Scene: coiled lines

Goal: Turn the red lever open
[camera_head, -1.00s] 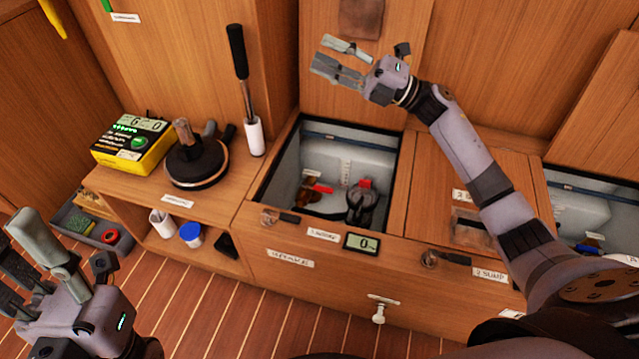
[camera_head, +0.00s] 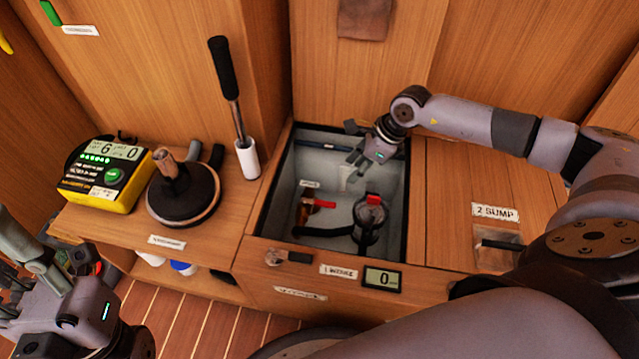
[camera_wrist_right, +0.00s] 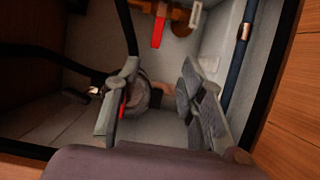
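The red lever (camera_head: 321,203) is on a brass valve (camera_head: 304,213) inside the open compartment, on its left side. In the right wrist view the red lever (camera_wrist_right: 158,30) hangs from the brass fitting near the top. My right gripper (camera_head: 355,163) reaches down into the compartment's back right, above and apart from the lever. In the right wrist view its fingers (camera_wrist_right: 155,105) are spread, with a dark strainer behind them. My left gripper (camera_head: 25,275) is at the lower left, far from the compartment, with its fingers apart.
A strainer with a red part (camera_head: 371,215) stands right of the valve. A pump with an upright handle (camera_head: 183,195) and a yellow meter (camera_head: 103,175) stand on the left shelf. A closed lid (camera_head: 470,185) lies right.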

